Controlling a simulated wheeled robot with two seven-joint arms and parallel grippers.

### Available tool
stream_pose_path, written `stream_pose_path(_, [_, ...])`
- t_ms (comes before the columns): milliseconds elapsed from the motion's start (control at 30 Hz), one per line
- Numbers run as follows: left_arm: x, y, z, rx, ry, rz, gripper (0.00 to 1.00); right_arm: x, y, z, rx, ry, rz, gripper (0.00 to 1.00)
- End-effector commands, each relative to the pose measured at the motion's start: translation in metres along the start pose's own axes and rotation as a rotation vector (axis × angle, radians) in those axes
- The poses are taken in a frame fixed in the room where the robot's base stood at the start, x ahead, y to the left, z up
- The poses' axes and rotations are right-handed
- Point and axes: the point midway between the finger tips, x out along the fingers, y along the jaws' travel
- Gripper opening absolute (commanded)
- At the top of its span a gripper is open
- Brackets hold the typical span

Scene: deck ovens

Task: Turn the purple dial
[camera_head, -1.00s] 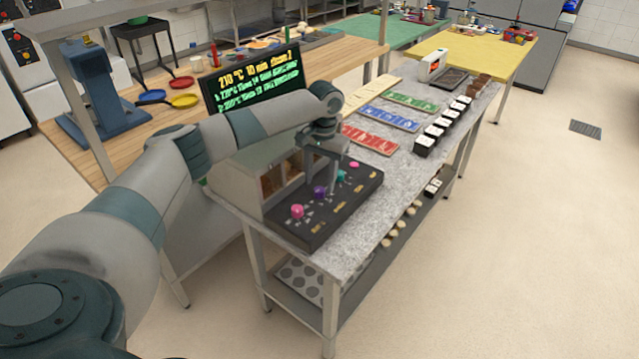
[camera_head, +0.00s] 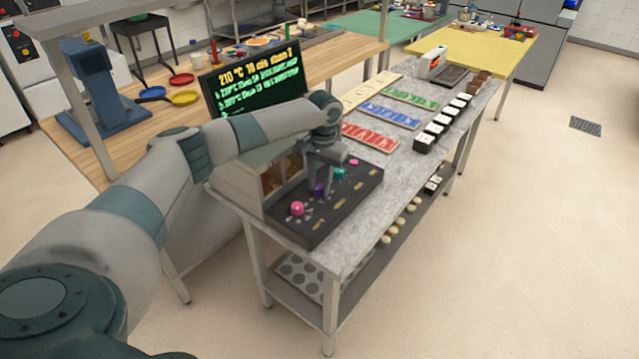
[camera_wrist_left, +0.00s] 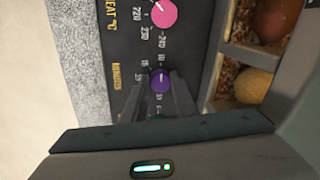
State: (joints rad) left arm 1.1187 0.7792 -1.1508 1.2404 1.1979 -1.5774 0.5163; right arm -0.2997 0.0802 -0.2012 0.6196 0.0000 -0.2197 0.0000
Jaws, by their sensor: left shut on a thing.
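The purple dial (camera_head: 319,190) sits on the dark sloping control panel (camera_head: 340,205), between a pink dial (camera_head: 297,208) and a teal dial (camera_head: 339,173). My left gripper (camera_head: 322,183) is down at the panel with its fingers at the purple dial. In the left wrist view the purple dial (camera_wrist_left: 160,80) lies between the two fingertips (camera_wrist_left: 161,86), and the gripper is shut on it. The dial's white mark shows there. The teal dial is mostly hidden behind the gripper in that view. My right gripper is in neither view.
A second pink knob (camera_head: 354,162) is at the panel's far end. The small oven (camera_head: 237,185) stands behind the panel. A black screen (camera_head: 253,79) with yellow and green text is behind it. Red cards (camera_head: 370,137) lie on the stone counter to the right.

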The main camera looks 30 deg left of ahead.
Motion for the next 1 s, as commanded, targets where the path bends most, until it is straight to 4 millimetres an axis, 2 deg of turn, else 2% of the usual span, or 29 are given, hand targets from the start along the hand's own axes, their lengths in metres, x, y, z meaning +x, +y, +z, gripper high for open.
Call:
stream_pose_path(167, [-0.003,0.000,0.000,-0.025,-0.001,0.000,0.03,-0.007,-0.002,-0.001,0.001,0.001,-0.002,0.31])
stream_pose_path(367, [-0.005,0.000,0.000,-0.103,-0.007,0.001,0.03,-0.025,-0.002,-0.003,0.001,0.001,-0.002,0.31])
stream_pose_path(800, [-0.007,0.001,0.000,-0.440,-0.026,0.000,0.03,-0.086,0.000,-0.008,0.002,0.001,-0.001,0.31])
stream_pose_path(1000, [-0.006,0.001,-0.001,-0.600,-0.033,0.001,0.03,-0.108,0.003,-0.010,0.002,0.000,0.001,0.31])
